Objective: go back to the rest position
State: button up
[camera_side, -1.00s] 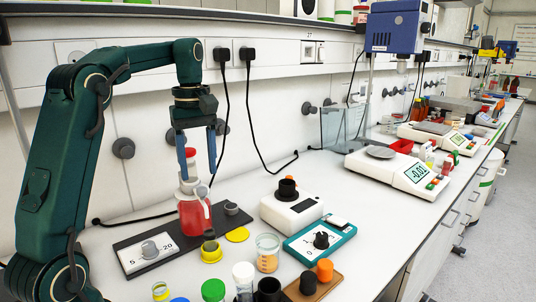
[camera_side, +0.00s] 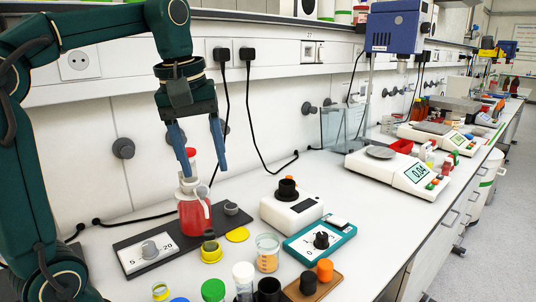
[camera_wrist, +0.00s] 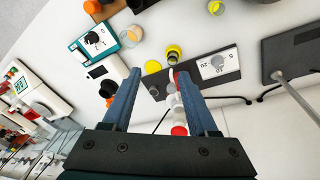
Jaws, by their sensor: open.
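My gripper (camera_side: 202,162) is open and empty, with its two blue fingers spread apart. In the side view it hangs above and slightly in front of a dispenser bottle with red liquid (camera_side: 194,216). The bottle stands upright on a dark base plate (camera_side: 170,247) and has a white upper part with a red cap (camera_side: 191,153). In the wrist view my gripper (camera_wrist: 161,80) shows both fingers apart, and the red cap (camera_wrist: 179,131) appears between them. I cannot tell from the views how close the fingers are to the bottle's top.
A white device with a black top (camera_side: 291,208) and a teal-framed device (camera_side: 320,241) stand to the right. A beaker of orange liquid (camera_side: 267,254) and several jars and caps sit in front. Balances (camera_side: 405,177) stand farther right. A black cable hangs along the wall.

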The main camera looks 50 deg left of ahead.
jog(key=s+d+f+m+t, duration=0.3)
jog(key=s+d+f+m, duration=0.4)
jog(key=m, duration=0.4)
notch_tip(320, 180, down, 2)
jog(key=shift+s+d+f+m+t+h, duration=0.2)
jog(key=shift+s+d+m+t+h, duration=0.1)
jog(key=shift+s, duration=0.15)
jog(key=shift+a, duration=0.1)
jog(key=shift+c, duration=0.3)
